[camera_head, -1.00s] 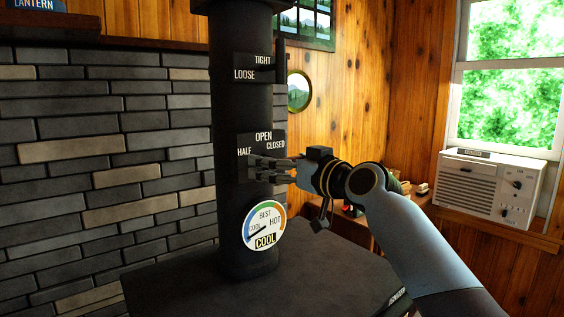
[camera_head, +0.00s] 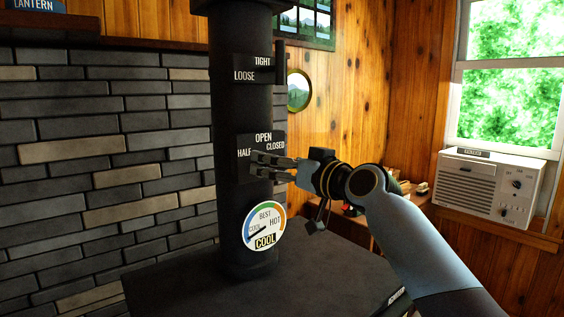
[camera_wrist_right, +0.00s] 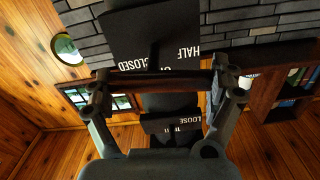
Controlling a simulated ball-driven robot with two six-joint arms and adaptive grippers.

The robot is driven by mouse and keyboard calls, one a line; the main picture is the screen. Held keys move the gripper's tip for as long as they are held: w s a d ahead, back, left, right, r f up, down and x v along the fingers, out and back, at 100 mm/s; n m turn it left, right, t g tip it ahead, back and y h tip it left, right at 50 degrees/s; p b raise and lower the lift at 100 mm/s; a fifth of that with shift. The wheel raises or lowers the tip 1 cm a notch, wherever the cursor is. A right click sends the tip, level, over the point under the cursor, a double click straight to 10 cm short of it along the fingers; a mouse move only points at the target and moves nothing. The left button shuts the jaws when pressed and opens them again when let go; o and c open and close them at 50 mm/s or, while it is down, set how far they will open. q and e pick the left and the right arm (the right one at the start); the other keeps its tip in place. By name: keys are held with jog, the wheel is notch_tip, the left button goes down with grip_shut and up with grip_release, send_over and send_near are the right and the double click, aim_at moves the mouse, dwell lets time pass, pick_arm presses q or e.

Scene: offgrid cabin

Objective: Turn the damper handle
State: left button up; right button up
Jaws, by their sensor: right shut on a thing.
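The black stove pipe (camera_head: 227,112) carries a dark damper plate (camera_head: 246,142) lettered HALF, OPEN and CLOSED; the plate also shows upside down in the right wrist view (camera_wrist_right: 135,35). My right gripper (camera_head: 257,163) is at the plate's lower part, just below the lettering. In the right wrist view, a reddish-brown damper handle (camera_wrist_right: 165,84) lies crosswise between its fingers, which are shut on it at its two ends. In the head view the fingers mostly hide the handle. My left gripper is not in view.
A LOOSE/TIGHT plate (camera_head: 250,68) is above. The black stove top (camera_head: 235,293) lies below. A brick wall (camera_head: 110,150) is at left; a white air conditioner (camera_head: 480,185) is at right.

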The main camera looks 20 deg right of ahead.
jog(key=m, duration=0.1)
jog(key=m+p, duration=0.1)
jog(key=m, duration=0.1)
jog(key=m+p, duration=0.1)
jog(key=shift+d+r, duration=0.1)
jog(key=shift+r, duration=0.2)
jog(key=m+p, duration=0.1)
jog(key=m, duration=0.3)
jog(key=shift+w+d+p, duration=0.1)
jog(key=shift+p, duration=0.2)
jog(key=m+p, duration=0.2)
jog(key=m, duration=0.3)
jog(key=shift+d+r, duration=0.1)
jog(key=shift+d, duration=0.05)
jog(key=shift+w+d+m+p, duration=0.1)
jog(key=shift+m+p, duration=0.65)
jog(key=shift+m, duration=0.85)
jog(key=o, duration=0.9)
jog(key=shift+f, duration=0.2)
jog(key=shift+c, duration=0.2)
